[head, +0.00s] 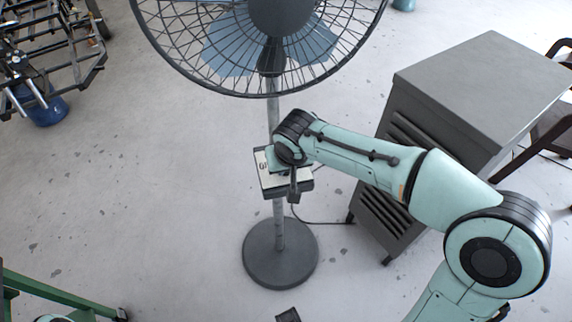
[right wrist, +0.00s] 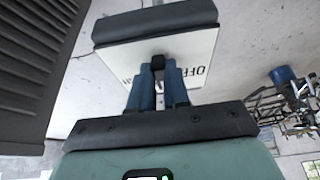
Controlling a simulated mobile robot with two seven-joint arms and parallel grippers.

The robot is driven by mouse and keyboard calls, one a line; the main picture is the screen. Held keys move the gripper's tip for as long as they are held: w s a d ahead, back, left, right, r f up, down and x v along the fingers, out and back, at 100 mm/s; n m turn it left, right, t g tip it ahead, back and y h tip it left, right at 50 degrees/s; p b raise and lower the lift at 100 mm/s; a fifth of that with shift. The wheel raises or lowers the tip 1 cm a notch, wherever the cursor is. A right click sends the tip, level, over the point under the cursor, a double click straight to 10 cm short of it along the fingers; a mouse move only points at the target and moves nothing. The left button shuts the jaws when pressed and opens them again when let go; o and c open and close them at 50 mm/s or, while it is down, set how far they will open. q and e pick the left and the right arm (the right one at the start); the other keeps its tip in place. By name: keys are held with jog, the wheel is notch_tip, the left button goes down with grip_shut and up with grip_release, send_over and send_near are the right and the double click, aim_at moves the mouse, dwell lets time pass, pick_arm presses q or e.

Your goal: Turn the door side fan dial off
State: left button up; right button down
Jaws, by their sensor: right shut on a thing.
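The standing fan (head: 275,60) has a pole with a control box (head: 290,188) partway up. My right gripper covers much of this box in the head view. In the right wrist view the box's white face (right wrist: 185,52) carries the printed word OFF, seen upside down, and more marking partly hidden by the fingers. The small dark dial (right wrist: 157,61) sits on this face. My right gripper (right wrist: 158,70) has its blue fingers shut on the dial. The dial's pointing direction cannot be made out. My left gripper is not in view.
A grey louvred cabinet (head: 485,75) stands right of the fan, close to my right arm. The fan's round base (head: 281,262) rests on the floor, with a cable running right. A black metal frame and blue bucket (head: 42,108) are at the left. Floor left of the fan is clear.

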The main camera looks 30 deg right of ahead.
jog(key=shift+d, duration=0.1)
jog(key=n+y+p, duration=0.1)
jog(key=n, duration=0.2)
jog(key=d+n+y+p, duration=0.1)
jog(key=n+p, duration=0.1)
jog(key=n, duration=0.1)
jog(key=shift+r, duration=0.15)
jog(key=shift+w+d+n+y+p, duration=0.15)
jog(key=shift+n+y+p, duration=0.45)
jog(key=shift+n, duration=0.6)
jog(key=shift+w+d+n+g+y, duration=0.15)
jog(key=shift+n+g+y, duration=0.35)
jog(key=shift+n, duration=1.1)
jog(key=c, duration=1.1)
grip_release()
